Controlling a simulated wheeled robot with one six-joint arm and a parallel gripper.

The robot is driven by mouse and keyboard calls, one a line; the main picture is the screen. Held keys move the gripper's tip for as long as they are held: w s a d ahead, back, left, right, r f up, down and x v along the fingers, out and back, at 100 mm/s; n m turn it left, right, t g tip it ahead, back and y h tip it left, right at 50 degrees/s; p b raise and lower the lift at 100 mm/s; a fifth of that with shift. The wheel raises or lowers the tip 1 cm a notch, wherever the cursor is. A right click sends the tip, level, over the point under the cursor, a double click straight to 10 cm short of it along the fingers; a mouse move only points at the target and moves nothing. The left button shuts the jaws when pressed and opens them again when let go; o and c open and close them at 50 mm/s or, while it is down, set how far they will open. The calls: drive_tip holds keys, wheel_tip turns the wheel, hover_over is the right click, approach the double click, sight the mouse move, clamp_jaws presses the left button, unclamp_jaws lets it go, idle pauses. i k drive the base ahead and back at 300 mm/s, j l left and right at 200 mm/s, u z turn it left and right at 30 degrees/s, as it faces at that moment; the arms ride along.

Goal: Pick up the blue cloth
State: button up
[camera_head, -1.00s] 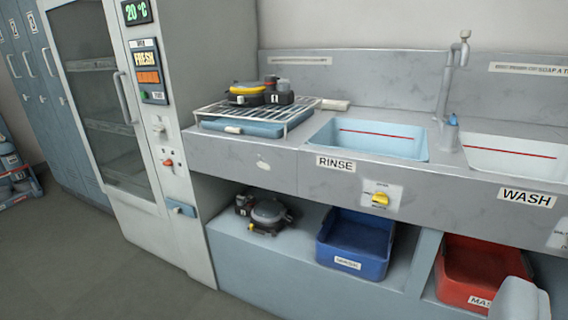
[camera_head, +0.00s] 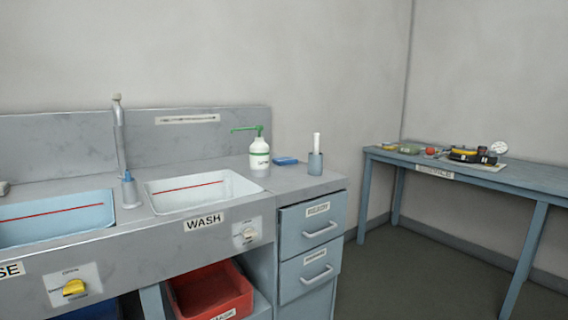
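A small flat blue item (camera_head: 285,160), which looks like the folded blue cloth, lies on the counter to the right of the wash basin. It sits between a white pump bottle with a green top (camera_head: 259,153) and a grey-blue cup holding a white upright object (camera_head: 315,160). It is small in the picture, so its folds cannot be made out. My gripper does not show in this view.
The wash basin (camera_head: 228,188) and rinse basin (camera_head: 60,222) are at left, with a tap (camera_head: 119,125) between them. A red bin (camera_head: 210,290) and drawers (camera_head: 312,240) are below. A blue table (camera_head: 480,180) with equipment stands right. Floor between is clear.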

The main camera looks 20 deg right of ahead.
sight(288, 160)
drive_tip(key=i+l, duration=0.5)
drive_tip(key=i, duration=0.15)
drive_tip(key=i+l, duration=1)
drive_tip(key=i, duration=0.25)
drive_tip(key=i+l, duration=0.5)
drive_tip(key=i, duration=0.15)
drive_tip(key=l+z, duration=0.05)
